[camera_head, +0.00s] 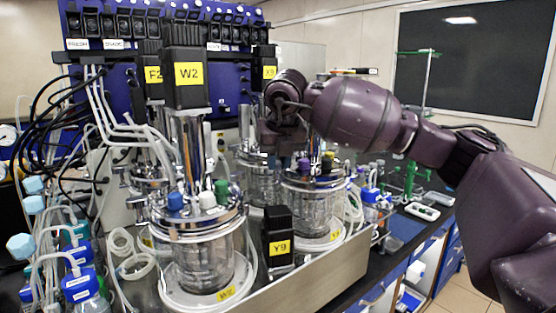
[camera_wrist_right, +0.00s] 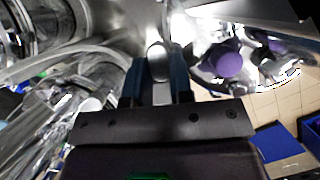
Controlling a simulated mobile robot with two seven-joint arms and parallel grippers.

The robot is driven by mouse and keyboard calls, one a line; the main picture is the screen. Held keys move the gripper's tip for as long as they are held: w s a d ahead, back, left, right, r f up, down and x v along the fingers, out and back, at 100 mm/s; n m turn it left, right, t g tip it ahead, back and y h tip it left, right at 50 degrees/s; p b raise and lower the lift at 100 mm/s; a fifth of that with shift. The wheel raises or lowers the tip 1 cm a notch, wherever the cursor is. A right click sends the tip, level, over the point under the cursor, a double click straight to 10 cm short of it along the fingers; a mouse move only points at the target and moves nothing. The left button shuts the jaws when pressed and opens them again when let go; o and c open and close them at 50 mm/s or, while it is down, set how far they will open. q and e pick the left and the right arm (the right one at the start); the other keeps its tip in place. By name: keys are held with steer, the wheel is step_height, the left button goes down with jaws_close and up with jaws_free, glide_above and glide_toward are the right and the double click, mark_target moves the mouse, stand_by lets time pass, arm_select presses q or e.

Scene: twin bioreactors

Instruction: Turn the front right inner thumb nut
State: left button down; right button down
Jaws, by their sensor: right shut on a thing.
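My right arm comes in from the right in the head view and reaches the head plate (camera_head: 312,180) of the right-hand glass vessel (camera_head: 312,208). My right gripper (camera_wrist_right: 157,78) is at the vessel's upper edge in the wrist view. Its two dark blue fingers are closed on a small, rounded metal thumb nut (camera_wrist_right: 157,48) between their tips. The nut's lower part is hidden between the fingers. In the head view my wrist and arm hide the fingertips and the nut. My left gripper is not in view.
A black Y9 block (camera_head: 278,238) stands between the vessels. Tubes crowd the left.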

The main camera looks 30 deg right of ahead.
steer(key=c, duration=1)
jaws_free()
steer(key=shift+r, duration=0.1)
steer(key=v, duration=1)
steer(key=shift+r, duration=0.3)
steer(key=shift+s, duration=0.1)
